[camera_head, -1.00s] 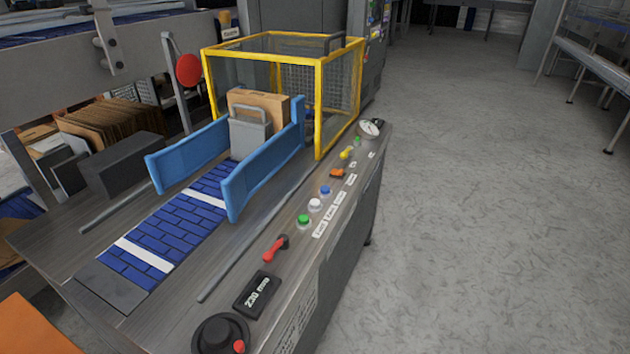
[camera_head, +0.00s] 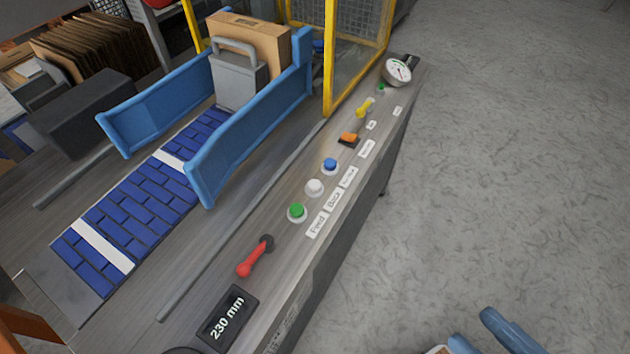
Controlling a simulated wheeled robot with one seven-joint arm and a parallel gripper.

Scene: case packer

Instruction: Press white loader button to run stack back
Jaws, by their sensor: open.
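The white loader button (camera_head: 314,187) sits on the machine's right-hand control strip, between the green button (camera_head: 297,211) and the blue button (camera_head: 330,166). A small label (camera_head: 333,199) beside it seems to read "Back". The stack is a brown cardboard block (camera_head: 247,42) standing behind a grey pusher plate with a handle (camera_head: 238,78), between two blue side guides (camera_head: 250,135). My gripper (camera_head: 472,327) shows only in part at the bottom right edge, its blue fingers apart. It is over the floor, well away from the buttons, and nothing shows between the fingers.
A red lever (camera_head: 254,257) and a "230 mm" display (camera_head: 228,318) lie nearer than the buttons. An orange switch (camera_head: 348,139), yellow lever (camera_head: 365,107) and round gauge (camera_head: 397,71) lie farther along. A yellow-framed guard (camera_head: 331,60) stands behind. The floor at right is clear.

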